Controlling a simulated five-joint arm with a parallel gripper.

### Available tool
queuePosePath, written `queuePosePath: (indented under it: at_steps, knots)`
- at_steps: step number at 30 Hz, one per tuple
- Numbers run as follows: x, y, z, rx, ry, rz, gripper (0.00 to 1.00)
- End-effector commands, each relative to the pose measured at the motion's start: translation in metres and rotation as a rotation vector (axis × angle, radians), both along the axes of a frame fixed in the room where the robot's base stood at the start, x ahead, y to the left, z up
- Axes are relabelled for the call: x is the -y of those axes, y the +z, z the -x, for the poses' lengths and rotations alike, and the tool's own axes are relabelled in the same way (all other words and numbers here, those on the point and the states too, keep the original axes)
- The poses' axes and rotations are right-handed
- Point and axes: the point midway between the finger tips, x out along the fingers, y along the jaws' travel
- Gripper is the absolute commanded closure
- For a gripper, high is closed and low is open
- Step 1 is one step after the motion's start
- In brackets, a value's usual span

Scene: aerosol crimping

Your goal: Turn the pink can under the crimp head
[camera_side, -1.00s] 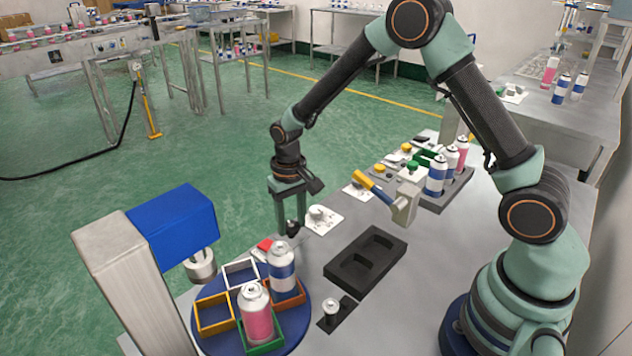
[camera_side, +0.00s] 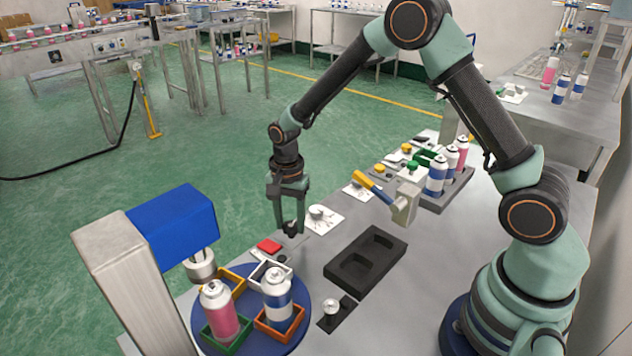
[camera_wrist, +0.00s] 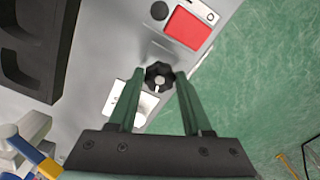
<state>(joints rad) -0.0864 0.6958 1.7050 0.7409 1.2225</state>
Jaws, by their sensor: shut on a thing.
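The pink can (camera_side: 220,312) stands upright in the green frame (camera_side: 237,347) at the front left of the blue turntable (camera_side: 247,310). Its top is just below and slightly right of the crimp head (camera_side: 201,264); I cannot tell whether they line up. A blue-and-white can (camera_side: 278,297) stands in the orange frame (camera_side: 293,325). The yellow frame (camera_side: 237,281) and white frame (camera_side: 270,271) are empty. My gripper (camera_side: 292,228) is beyond the turntable, shut on a black knob, which shows between the fingers in the wrist view (camera_wrist: 158,74).
A red button (camera_side: 268,246) lies between the turntable and my gripper, also in the wrist view (camera_wrist: 187,28). A black tray with empty recesses (camera_side: 366,262) and a small black holder with a valve (camera_side: 331,309) are to the right. Several cans stand in a rack (camera_side: 454,196) behind.

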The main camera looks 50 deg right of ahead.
Motion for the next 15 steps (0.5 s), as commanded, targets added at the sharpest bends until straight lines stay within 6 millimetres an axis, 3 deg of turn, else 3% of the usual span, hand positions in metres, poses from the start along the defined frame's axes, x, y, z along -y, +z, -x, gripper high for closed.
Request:
queuePosePath:
  at_steps: [15]
  knots:
    - [0.0001,0.0017,-0.0012,0.000,-0.227,0.000,1.00]
